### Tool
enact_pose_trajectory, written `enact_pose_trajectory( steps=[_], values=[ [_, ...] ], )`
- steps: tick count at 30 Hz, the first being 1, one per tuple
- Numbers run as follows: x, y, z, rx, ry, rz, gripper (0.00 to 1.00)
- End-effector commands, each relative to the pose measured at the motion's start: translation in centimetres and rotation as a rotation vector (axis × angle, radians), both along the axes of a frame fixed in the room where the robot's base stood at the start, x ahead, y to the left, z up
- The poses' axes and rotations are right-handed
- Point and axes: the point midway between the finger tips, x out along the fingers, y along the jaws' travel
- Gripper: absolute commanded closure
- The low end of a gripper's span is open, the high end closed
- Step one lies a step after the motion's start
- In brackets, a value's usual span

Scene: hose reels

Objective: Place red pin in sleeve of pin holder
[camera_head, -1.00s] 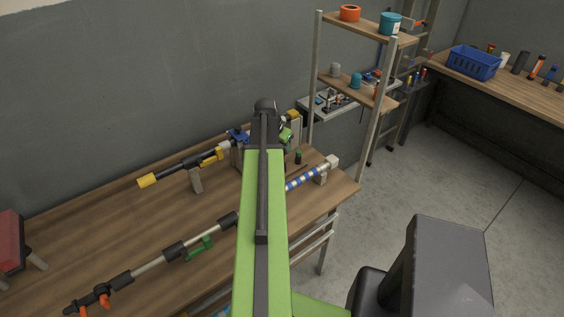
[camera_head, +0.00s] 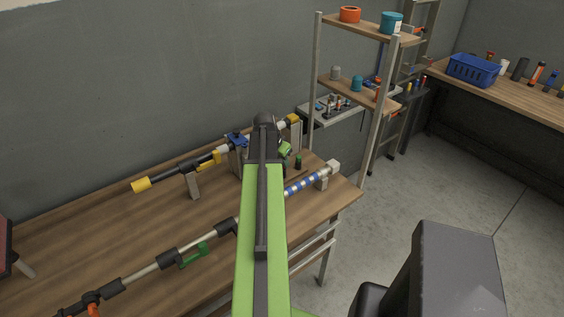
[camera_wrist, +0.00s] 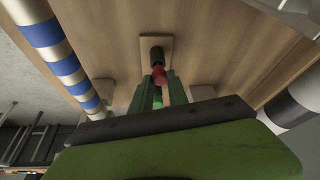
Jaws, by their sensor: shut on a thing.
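In the wrist view, my gripper (camera_wrist: 158,82) has its green fingers closed around the red pin (camera_wrist: 158,74). A green part shows lower down between the fingers. The pin's far end is at or just in front of a dark round sleeve (camera_wrist: 157,54). The sleeve stands on a pale wooden plate, which looks like the pin holder (camera_wrist: 149,41). I cannot tell whether the pin is inside the sleeve or only lined up with it. In the head view, my own arm hides the pin and holder.
A blue-and-white striped tube (camera_head: 303,185) lies on supports on the wooden bench (camera_head: 110,240), right of my arm. Pipe assemblies lie to the left, one with a green handle (camera_head: 194,256). A shelf rack (camera_head: 350,85) stands behind the bench's right end.

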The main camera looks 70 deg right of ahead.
Motion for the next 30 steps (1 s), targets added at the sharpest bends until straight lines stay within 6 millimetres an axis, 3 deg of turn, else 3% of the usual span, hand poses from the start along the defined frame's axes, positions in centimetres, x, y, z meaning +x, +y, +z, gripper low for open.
enact_pose_trajectory(
  steps=[6,7,11,23,30],
  values=[
    [0.0,0.0,-0.4,0.0,0.0,0.0,1.0],
    [0.0,0.0,-0.4,0.0,0.0,0.001,0.76],
    [0.0,0.0,-0.4,0.0,0.0,0.001,0.59],
    [0.1,0.0,0.1,0.0,0.0,0.001,0.58],
    [0.3,0.9,3.7,0.0,0.0,0.002,0.58]
  ],
)
